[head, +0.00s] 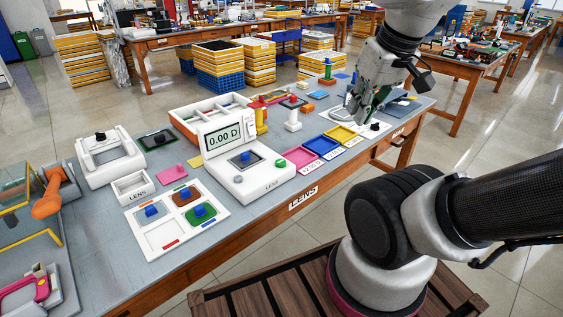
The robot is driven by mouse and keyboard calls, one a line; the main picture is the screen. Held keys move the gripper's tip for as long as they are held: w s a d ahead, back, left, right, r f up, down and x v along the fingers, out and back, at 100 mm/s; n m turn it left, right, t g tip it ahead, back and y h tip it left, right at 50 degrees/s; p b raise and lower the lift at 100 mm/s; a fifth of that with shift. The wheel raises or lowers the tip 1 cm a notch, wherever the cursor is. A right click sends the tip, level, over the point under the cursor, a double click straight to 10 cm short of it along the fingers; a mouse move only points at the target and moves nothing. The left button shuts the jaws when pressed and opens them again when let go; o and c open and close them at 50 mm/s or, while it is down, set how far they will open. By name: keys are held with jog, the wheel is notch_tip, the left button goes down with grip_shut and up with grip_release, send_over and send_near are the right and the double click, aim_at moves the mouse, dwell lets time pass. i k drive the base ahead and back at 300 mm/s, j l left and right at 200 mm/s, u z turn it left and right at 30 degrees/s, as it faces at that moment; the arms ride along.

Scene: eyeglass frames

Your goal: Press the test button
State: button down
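I cannot read which is the test button. A blue-knobbed piece (245,157) sits between them. My gripper (361,116) is right of the meter, pointing down over the table's right end, apart from both buttons. Its fingers are small and partly overlapped, so their opening is unclear.
Pink, blue and yellow trays (341,135) lie between the meter and my gripper. White (292,118) and yellow (261,120) posts stand behind. A white board with knobbed pieces (163,237) lies left of the meter, with a white stand (117,166) beyond it.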

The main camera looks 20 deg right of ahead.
aim_at(280, 163)
jog(key=j+z, duration=0.35)
jog(key=k+j+z, duration=0.1)
jog(key=z, duration=0.3)
jog(key=k+j+z, duration=0.1)
jog(key=j+z, duration=0.25)
jog(key=l, duration=0.1)
